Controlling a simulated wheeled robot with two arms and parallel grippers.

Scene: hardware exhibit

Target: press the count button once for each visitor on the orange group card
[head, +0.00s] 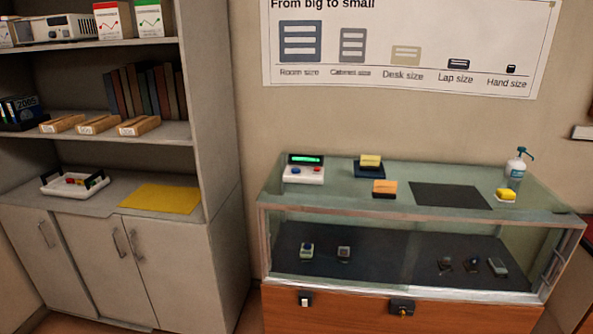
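A small white counter device (304,170) with a lit green display stands at the left end of the glass case top in the head view. It has a blue button (296,170) and a red button (318,170) on its front; which one counts cannot be told. An orange card (385,185) on a dark holder stands to its right; its writing is too small to read. A yellow card block (371,161) on a dark base stands behind it. Neither of my grippers is in view.
The glass case (420,213) holds several small devices inside. A dark mat (451,195), a pump bottle (516,167) and a yellow sponge-like block (506,195) are on its top. A shelf unit (215,130) with cabinets stands at left.

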